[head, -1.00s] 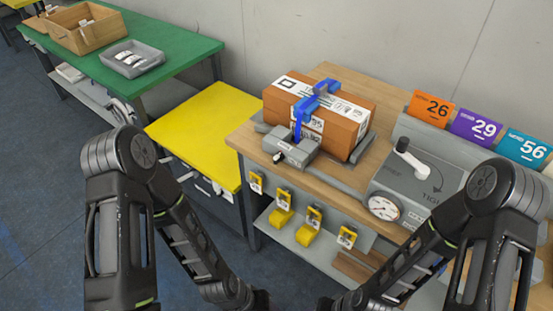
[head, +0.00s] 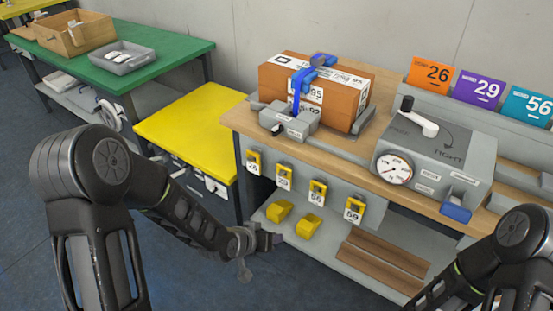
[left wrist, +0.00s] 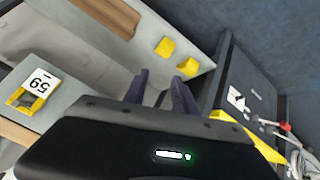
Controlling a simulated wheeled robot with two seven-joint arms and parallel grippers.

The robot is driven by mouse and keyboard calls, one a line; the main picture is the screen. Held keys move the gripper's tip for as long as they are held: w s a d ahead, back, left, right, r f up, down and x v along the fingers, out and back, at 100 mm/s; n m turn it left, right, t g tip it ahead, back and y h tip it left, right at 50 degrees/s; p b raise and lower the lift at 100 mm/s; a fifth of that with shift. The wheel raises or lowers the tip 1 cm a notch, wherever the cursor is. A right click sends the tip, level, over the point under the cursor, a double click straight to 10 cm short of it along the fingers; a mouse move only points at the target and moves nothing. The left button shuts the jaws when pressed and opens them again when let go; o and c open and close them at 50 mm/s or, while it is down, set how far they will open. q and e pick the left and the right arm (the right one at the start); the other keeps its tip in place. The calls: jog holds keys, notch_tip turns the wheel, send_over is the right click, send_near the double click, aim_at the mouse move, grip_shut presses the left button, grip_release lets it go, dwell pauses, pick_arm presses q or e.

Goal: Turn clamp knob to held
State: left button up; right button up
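The grey clamp unit (head: 455,165) sits at the right of the wooden bench, with a round gauge (head: 394,168) on its front. On its top is a white crank knob (head: 419,121) with a black end pointing back-left; a curved arrow and the word TIGHT are printed right of it. A brown carton (head: 345,98) lies on the bench with a blue strap clamp (head: 306,80) over it. My left gripper (head: 268,242) is low in front of the bench, away from the knob. In the left wrist view its two fingers (left wrist: 161,92) are apart with nothing between them. My right gripper is out of view.
Yellow numbered tags (head: 317,192) hang along the bench front. The lower shelf holds yellow pieces (head: 308,225) and brown planks (head: 380,262). A yellow-topped cabinet (head: 190,125) adjoins at left. Numbered cards (head: 480,90) stand behind the clamp unit. A blue block (head: 456,213) is at its front corner.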

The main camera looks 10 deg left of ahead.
pick_arm(q)
jog(key=w+a+r+t+b, duration=0.3)
jog(key=w, duration=0.3)
jog(key=m+t+h+b, duration=0.3)
jog(key=m+t+b, duration=0.2)
jog(key=b, duration=0.1)
send_near(273, 130)
jog(key=w, duration=0.1)
jog(key=shift+w+d+f, duration=0.15)
jog(key=shift+d+f, duration=0.05)
jog(key=shift+d, duration=0.1)
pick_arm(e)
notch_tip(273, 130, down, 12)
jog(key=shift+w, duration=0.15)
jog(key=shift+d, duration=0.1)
pick_arm(q)
jog(key=x, duration=0.7)
jog(key=shift+w+d+r, duration=0.1)
jog(key=shift+w+d, duration=0.05)
jog(key=shift+w, duration=0.25)
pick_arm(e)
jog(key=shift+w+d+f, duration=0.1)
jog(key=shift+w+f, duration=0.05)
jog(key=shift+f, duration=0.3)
pick_arm(q)
jog(key=shift+c, duration=0.2)
